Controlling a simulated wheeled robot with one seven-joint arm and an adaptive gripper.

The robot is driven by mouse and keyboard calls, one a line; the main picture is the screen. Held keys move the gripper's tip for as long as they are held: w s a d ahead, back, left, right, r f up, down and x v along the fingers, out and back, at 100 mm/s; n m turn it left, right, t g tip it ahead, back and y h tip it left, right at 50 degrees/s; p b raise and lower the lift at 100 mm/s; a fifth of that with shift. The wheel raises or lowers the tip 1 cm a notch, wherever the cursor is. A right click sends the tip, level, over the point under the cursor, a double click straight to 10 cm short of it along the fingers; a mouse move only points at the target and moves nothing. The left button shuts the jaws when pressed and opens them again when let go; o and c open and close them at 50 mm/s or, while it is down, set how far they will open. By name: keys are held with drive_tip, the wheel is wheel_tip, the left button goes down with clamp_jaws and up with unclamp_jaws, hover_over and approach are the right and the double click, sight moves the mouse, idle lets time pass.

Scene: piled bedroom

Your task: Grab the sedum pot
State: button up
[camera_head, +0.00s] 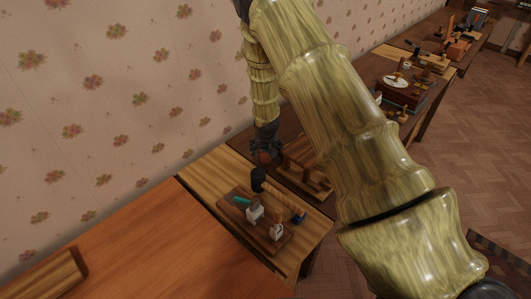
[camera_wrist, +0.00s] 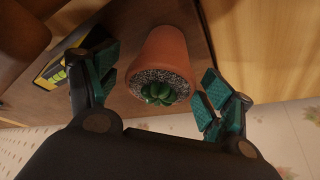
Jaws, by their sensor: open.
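The sedum pot (camera_wrist: 162,62) is a terracotta pot with grey gravel and a small green succulent. In the wrist view it lies between the two open fingers of my gripper (camera_wrist: 158,92), with a visible gap on each side. In the head view the pot (camera_head: 264,157) is a small orange-brown patch just under my gripper (camera_head: 266,146), mostly hidden by it. The pot stands on a dark brown table near the wall.
A yellow and black object (camera_wrist: 52,72) lies beside the left finger. A wooden rack (camera_head: 305,172) stands right of the pot. A black cup (camera_head: 258,180) and a wooden tray (camera_head: 228,207) with small items are on the nearer table. The patterned wall (camera_head: 130,90) is close behind.

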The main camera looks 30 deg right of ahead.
drive_tip(key=shift+f, duration=0.2)
drive_tip(key=shift+c, duration=0.3)
drive_tip(key=c, duration=1.2)
drive_tip(key=shift+o, duration=0.2)
